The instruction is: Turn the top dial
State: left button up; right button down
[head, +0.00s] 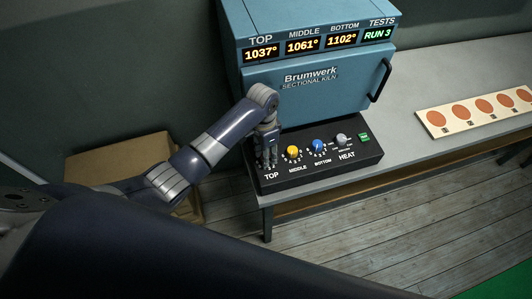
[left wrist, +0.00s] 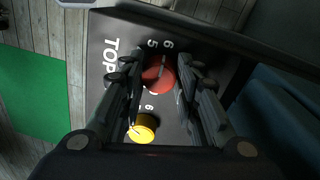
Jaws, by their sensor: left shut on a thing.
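The top dial (left wrist: 158,76) is a red knob on the black control panel (head: 340,163), above the printed word TOP. My left gripper (left wrist: 160,85) points down at it, with one finger on each side of the knob, shut on it. In the head view my left gripper (head: 268,155) covers the top dial, so the knob is hidden there. The yellow middle dial (head: 292,152) stands just right of it and also shows in the left wrist view (left wrist: 142,128). My right gripper is not in view.
A blue bottom dial (head: 318,146), a grey heat dial (head: 341,140) and a green button (head: 364,137) sit further right. The blue kiln (head: 300,85) stands behind the panel; its display reads TOP 1037°. A board with orange discs (head: 470,110) lies on the table at right.

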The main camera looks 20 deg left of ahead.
pick_arm(q)
jog(key=shift+m, duration=0.3)
jog(key=o, duration=1.1)
jog(key=r, duration=0.7)
jog(key=shift+w+a+r, duration=0.2)
